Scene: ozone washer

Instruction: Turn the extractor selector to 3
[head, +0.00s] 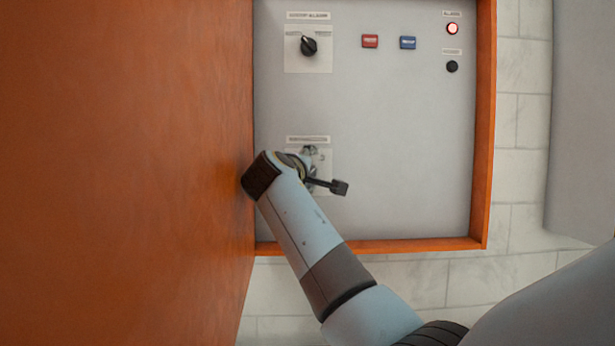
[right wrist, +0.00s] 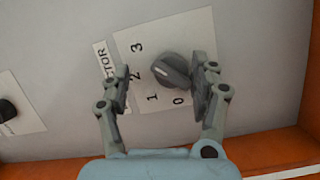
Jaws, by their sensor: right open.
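The extractor selector is a dark grey knob (right wrist: 171,71) on a pale plate (right wrist: 138,45) marked 0, 1, 2 and 3 in the right wrist view. Its ridge lies at a slant; I cannot tell for sure which number it points to. My right gripper (right wrist: 162,80) is open, with a finger on each side of the knob. The right finger is close to the knob, and contact is unclear; the left finger is apart from it, over the plate near the 2. In the head view my right gripper (head: 308,168) covers the knob, and part of the plate (head: 324,158) shows. My left gripper is out of view.
Above is another black selector (head: 309,46), with a red button (head: 370,41), a blue button (head: 408,42), a lit red lamp (head: 452,28) and a black button (head: 452,67). An orange door (head: 120,170) stands close on the left; the orange cabinet rim (head: 484,120) borders the panel.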

